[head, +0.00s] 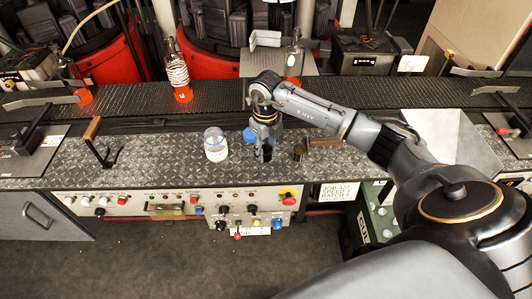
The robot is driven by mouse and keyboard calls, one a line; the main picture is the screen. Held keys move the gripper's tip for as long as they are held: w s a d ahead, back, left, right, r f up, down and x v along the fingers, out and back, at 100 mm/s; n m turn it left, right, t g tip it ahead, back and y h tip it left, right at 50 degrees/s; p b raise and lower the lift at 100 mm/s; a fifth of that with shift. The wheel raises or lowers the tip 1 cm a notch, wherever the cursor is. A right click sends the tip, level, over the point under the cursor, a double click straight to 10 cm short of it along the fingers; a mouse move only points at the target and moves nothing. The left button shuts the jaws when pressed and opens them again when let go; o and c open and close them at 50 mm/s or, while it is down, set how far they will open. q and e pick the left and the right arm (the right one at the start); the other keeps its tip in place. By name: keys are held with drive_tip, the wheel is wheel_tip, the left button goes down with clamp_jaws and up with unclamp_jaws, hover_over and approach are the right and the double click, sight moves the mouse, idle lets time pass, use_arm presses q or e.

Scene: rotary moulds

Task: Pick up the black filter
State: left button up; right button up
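My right arm reaches in from the right, and its gripper (264,154) points down over the front of the metal tread-plate counter. Its fingers are small here, and I cannot tell how far apart they are or whether anything dark is between them. A small dark cylinder (299,153), possibly the black filter, stands just right of the gripper, apart from it. Its details are too small to be sure. My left gripper is not in view.
A clear jar with a white label (215,148) stands left of the gripper. A blue object (249,135) is partly behind the gripper. A wooden handle (325,142) lies to the right. A control panel (170,203) fronts the counter.

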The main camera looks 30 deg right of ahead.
clamp_jaws()
